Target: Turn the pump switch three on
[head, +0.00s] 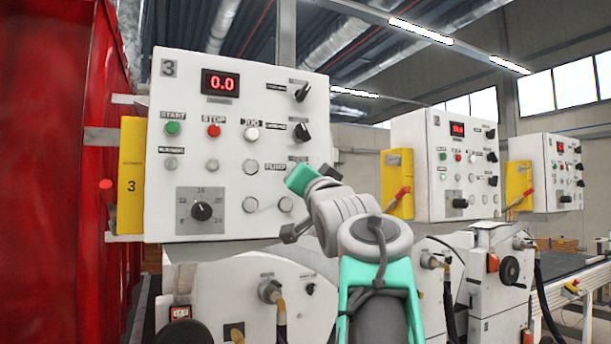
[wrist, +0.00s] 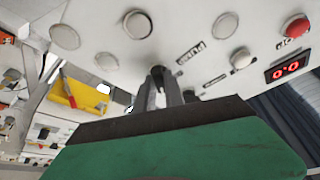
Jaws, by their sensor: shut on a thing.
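The white control panel marked 3 (head: 235,100) fills the left of the head view, with a red display reading 0.0 (head: 221,83). The PUMP label (head: 275,168) is at its lower right and also shows in the wrist view (wrist: 190,52). My gripper (head: 305,180) is at the panel beside this label. In the wrist view my narrow grey fingers (wrist: 162,88) reach the panel just below the label and are shut on the pump switch. The switch is almost wholly hidden by the fingers, so its turned position cannot be told.
Two dark knobs (head: 301,93) (head: 303,132) sit above my gripper. A large dial (head: 202,211) and round buttons are to the left. A yellow box (head: 131,175) is at the panel's left side. Panel 2 (head: 450,160) stands apart at right.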

